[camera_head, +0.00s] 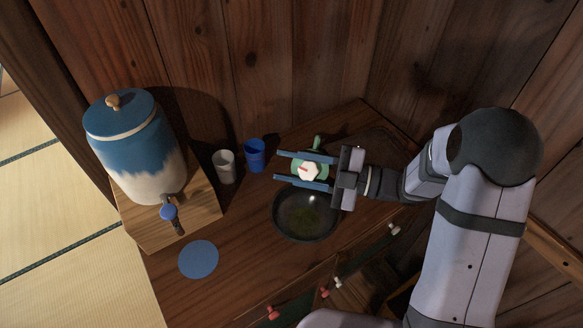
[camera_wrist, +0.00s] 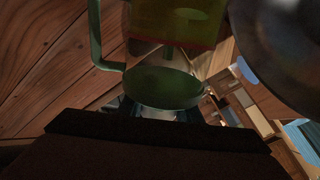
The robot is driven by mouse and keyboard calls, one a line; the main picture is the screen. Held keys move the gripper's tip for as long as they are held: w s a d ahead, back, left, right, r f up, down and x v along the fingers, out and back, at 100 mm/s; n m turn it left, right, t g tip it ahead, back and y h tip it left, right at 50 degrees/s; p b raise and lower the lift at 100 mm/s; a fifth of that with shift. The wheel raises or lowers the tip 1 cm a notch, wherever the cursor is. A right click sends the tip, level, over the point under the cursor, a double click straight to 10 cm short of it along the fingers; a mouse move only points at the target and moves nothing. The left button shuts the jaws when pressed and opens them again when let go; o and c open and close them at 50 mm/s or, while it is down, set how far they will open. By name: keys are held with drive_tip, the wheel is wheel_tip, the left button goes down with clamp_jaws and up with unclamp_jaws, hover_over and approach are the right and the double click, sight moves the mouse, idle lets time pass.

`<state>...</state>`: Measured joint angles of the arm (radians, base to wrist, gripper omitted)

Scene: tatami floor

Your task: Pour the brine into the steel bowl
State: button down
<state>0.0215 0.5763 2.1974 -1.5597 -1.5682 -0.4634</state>
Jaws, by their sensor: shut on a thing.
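A green see-through jug (camera_head: 313,159) with a handle is between the blue fingers of my gripper (camera_head: 303,171), which is shut on it. The jug also shows close up in the wrist view (camera_wrist: 165,88), with its handle at the left and yellow-green brine (camera_wrist: 172,27) inside. How far it is tilted is hard to tell. The dark steel bowl (camera_head: 283,224) stands on the wooden table, just in front of the gripper and partly under the near finger. A greenish patch of liquid (camera_head: 306,217) shows at its bottom. The bowl's curved side fills the wrist view's upper right (camera_wrist: 288,45).
A blue and white dispenser (camera_head: 138,150) with a tap stands on a wooden stand (camera_head: 200,212) at the left. A white cup (camera_head: 224,167) and a blue cup (camera_head: 255,156) stand left of the jug. A flat blue disc (camera_head: 198,259) lies on the table's near left. Wooden walls close off the back.

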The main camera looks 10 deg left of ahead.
drive_tip(key=n+b, duration=0.1)
drive_tip(key=b, duration=0.1)
drive_tip(key=s+f+n+b, duration=0.1)
drive_tip(key=n+b, duration=0.2)
drive_tip(key=b, duration=0.1)
drive_tip(key=shift+s+f+n, duration=0.15)
drive_tip(key=shift+s+n, duration=0.15)
drive_tip(key=shift+s, duration=0.05)
drive_tip(key=shift+s+n+b, duration=0.15)
drive_tip(key=shift+n+b, duration=0.25)
drive_tip(key=shift+b, duration=0.2)
